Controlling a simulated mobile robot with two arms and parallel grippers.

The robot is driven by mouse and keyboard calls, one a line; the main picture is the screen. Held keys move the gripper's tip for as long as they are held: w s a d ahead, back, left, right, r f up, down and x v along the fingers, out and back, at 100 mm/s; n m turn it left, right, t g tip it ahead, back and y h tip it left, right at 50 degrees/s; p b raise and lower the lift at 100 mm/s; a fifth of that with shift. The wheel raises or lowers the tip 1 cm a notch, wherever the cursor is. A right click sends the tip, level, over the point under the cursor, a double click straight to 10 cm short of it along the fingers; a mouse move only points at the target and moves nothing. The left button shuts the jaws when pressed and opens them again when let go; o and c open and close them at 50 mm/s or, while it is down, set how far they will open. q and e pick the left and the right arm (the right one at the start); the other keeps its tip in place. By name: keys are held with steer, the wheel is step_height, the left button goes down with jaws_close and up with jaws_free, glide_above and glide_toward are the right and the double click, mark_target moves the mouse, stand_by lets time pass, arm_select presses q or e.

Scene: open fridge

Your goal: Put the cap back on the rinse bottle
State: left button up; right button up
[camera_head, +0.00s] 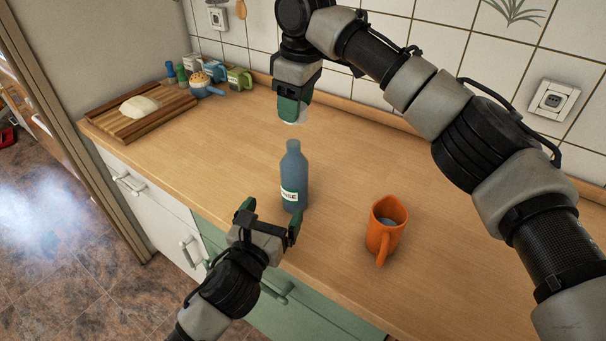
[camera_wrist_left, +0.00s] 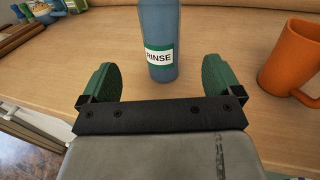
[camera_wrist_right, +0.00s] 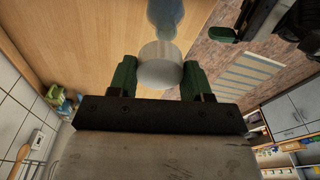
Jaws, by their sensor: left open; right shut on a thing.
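The blue rinse bottle (camera_head: 294,172) stands upright on the counter, its neck bare; its label shows in the left wrist view (camera_wrist_left: 159,57). My left gripper (camera_head: 270,216) is open at the counter's front edge, its fingers (camera_wrist_left: 161,82) spread to either side of the bottle's lower part, short of it and not touching. My right gripper (camera_head: 291,112) is shut on the white cap (camera_wrist_right: 160,66), above the bottle and apart from it. In the right wrist view the bottle (camera_wrist_right: 165,14) shows beyond the cap. In the head view the cap is mostly hidden by the fingers.
An orange mug (camera_head: 386,226) stands right of the bottle. A wooden board (camera_head: 150,117) with a pale lump of dough (camera_head: 139,106) lies at the back left, beside several cups and small jars (camera_head: 205,80). The tiled wall (camera_head: 440,45) is close behind my right arm.

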mark_target(289, 181)
steer(key=shift+w, duration=0.25)
steer(key=shift+s+a+r, duration=0.2)
steer(key=shift+s+r, duration=0.1)
steer(key=shift+s, duration=0.15)
steer(key=shift+s+a+r, duration=0.2)
steer(key=shift+s+r, duration=0.05)
steer(key=shift+s, duration=0.2)
arm_select(q)
steer(key=x, duration=0.7)
steer(key=r+x, duration=0.1)
steer(key=x, duration=0.2)
steer(key=shift+w+d, duration=0.2)
steer(key=shift+w, duration=0.15)
arm_select(e)
steer(key=shift+w+d+f, duration=0.2)
steer(key=shift+w+f, duration=0.05)
steer(key=shift+w, duration=0.1)
arm_select(q)
steer(key=shift+w, duration=0.25)
steer(key=c, duration=1.4)
steer(key=shift+o, duration=0.2)
arm_select(e)
steer(key=shift+s+f, duration=0.1)
steer(key=shift+f, duration=2.3)
steer(key=shift+f, duration=0.1)
steer(key=shift+f, duration=0.8)
